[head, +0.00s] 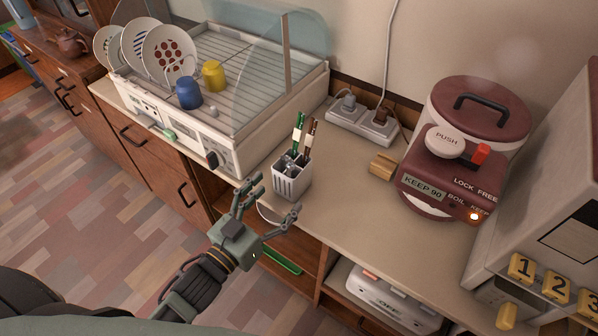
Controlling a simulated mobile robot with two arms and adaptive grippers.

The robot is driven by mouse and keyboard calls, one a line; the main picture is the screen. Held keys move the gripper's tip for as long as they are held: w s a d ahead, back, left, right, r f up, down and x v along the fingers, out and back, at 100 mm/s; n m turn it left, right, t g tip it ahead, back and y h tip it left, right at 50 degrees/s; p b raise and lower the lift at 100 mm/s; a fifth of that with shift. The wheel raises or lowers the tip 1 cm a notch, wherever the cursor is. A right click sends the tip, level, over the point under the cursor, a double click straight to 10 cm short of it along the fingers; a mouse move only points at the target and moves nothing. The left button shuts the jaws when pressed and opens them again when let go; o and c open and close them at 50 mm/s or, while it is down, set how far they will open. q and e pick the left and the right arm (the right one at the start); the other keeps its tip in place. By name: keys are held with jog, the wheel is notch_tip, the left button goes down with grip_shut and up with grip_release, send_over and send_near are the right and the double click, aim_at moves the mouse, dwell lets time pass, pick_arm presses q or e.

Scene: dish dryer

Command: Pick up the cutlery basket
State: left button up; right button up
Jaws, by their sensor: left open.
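The cutlery basket (291,184) is a small white slotted holder standing upright on the beige counter, near its front edge. Green-handled and dark-handled chopsticks or utensils (304,136) and some grey cutlery stick up out of it. My left gripper (271,198) is open, with its fingers spread, just in front of and to the left of the basket. It looks close to the basket, but I cannot tell whether it touches. My right gripper is not in view.
The dish dryer (240,157) stands left of the basket, with plates (168,54), a blue cup (189,92) and a yellow cup (214,75) on its rack. A power strip (362,122) and a maroon water boiler (470,150) are to the right. Bare counter (345,215) lies between.

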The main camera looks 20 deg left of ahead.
aim_at(293, 173)
pick_arm(q)
jog(key=x, duration=0.2)
jog(key=shift+w+d, duration=0.1)
jog(key=shift+w, duration=0.6)
jog(key=shift+w+r+p, duration=0.2)
jog(key=shift+w+p, duration=0.05)
jog(key=shift+p, duration=0.15)
jog(key=x, duration=0.3)
jog(key=shift+w+f+p, duration=0.1)
jog(key=shift+w+p, duration=0.25)
jog(key=shift+w, duration=0.3)
jog(key=shift+c, duration=1)
jog(key=c, duration=1)
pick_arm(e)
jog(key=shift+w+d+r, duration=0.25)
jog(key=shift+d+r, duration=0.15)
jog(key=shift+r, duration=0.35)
pick_arm(q)
jog(key=shift+c, duration=0.2)
